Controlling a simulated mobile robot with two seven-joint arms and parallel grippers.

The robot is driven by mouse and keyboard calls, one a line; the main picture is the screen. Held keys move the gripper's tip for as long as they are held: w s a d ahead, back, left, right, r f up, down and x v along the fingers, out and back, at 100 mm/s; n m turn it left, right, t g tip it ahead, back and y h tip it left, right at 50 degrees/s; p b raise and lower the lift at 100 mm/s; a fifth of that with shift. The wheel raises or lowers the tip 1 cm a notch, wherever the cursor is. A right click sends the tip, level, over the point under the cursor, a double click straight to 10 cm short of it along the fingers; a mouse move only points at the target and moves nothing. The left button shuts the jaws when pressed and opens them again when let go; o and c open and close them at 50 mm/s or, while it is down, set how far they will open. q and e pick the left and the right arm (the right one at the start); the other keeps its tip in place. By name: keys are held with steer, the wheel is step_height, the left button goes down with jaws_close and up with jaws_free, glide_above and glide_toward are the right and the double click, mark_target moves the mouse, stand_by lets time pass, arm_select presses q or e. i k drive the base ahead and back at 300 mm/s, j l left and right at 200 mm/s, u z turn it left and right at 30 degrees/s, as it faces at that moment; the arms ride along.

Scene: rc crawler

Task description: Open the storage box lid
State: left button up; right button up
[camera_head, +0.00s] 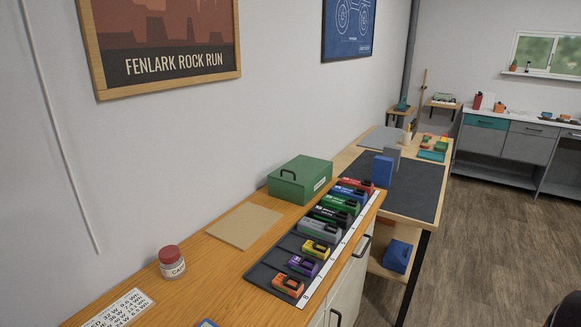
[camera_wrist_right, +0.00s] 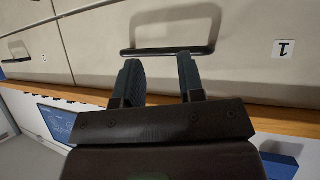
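The storage box (camera_head: 300,180) is a green box on the wooden counter against the wall, in the middle of the head view. Whether the fingertips touch that bar I cannot tell. My left gripper is not in view. No gripper shows near the box.
A dark rack (camera_head: 262,275) with several coloured packs stands right of the box along the counter (camera_head: 195,262). A tan sheet (camera_head: 243,225) lies left of the box, then a red-capped jar (camera_head: 172,262). A workbench (camera_head: 420,205) with a blue block stands beyond.

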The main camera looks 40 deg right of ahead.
mark_target(300, 171)
steer(key=k+l+u, duration=0.15)
steer(key=l, duration=0.25)
steer(key=k+l+u, duration=0.15)
steer(key=l, duration=0.25)
steer(key=k+l+u, duration=0.1)
steer(key=l, duration=0.3)
steer(key=k+l+u, duration=0.15)
steer(key=l, duration=0.2)
steer(key=k+l+u, duration=0.2)
steer(key=l, duration=0.2)
steer(key=l+u, duration=0.2)
steer(key=l, duration=0.2)
steer(key=k+l+u, duration=0.15)
steer(key=l, duration=0.25)
steer(key=l+u, duration=0.2)
steer(key=l, duration=0.25)
